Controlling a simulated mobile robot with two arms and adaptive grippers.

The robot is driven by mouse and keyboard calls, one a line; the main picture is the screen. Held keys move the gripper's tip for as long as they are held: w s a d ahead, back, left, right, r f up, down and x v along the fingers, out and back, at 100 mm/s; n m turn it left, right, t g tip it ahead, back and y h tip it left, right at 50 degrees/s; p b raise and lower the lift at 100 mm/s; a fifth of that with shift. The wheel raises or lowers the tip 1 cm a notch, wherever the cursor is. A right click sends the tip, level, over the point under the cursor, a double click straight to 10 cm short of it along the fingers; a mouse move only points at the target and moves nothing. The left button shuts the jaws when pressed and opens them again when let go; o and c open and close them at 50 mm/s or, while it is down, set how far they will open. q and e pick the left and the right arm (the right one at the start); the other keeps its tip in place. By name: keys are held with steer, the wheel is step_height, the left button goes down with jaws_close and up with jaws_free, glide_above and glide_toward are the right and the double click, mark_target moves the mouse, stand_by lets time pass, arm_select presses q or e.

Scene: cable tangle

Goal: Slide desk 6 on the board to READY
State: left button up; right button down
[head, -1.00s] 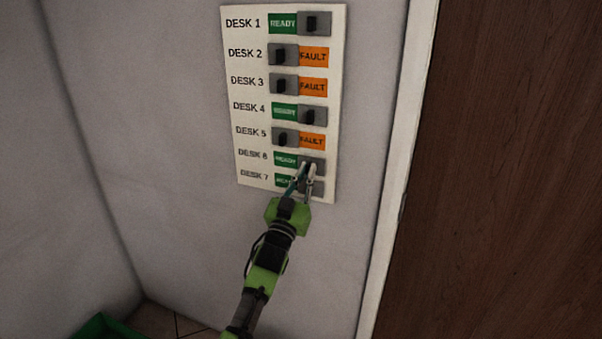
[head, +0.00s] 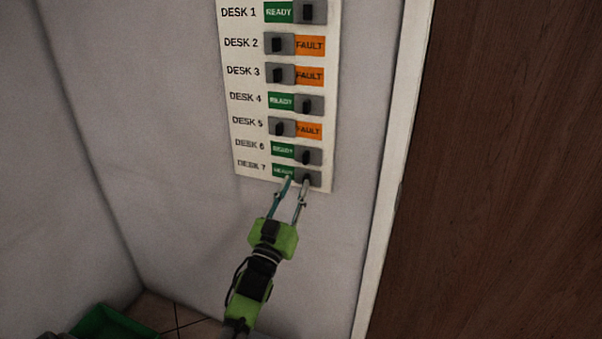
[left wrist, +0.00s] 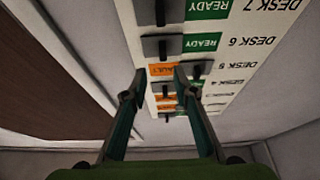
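The white status board (head: 329,120) hangs on the wall. In its desk 6 row the grey slider (head: 308,157) is at the right, with the green READY label (head: 283,150) uncovered on its left. The left wrist view also shows the desk 6 slider (left wrist: 163,46) beside its READY label (left wrist: 201,43). My left gripper (head: 297,180) is open in front of the board's lower edge, by the desk 7 row. Nothing shows between its fingers in the left wrist view (left wrist: 155,75). My right gripper is in neither view.
Desks 1, 4 and 7 show READY, with the desk 7 slider (head: 314,179) partly behind my fingertips. Desks 2, 3 and 5 show FAULT. A brown door (head: 490,180) stands right of the board. A green bin (head: 108,322) sits on the floor at lower left.

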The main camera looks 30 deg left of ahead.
arm_select(q)
steer(key=shift+v, duration=1.7)
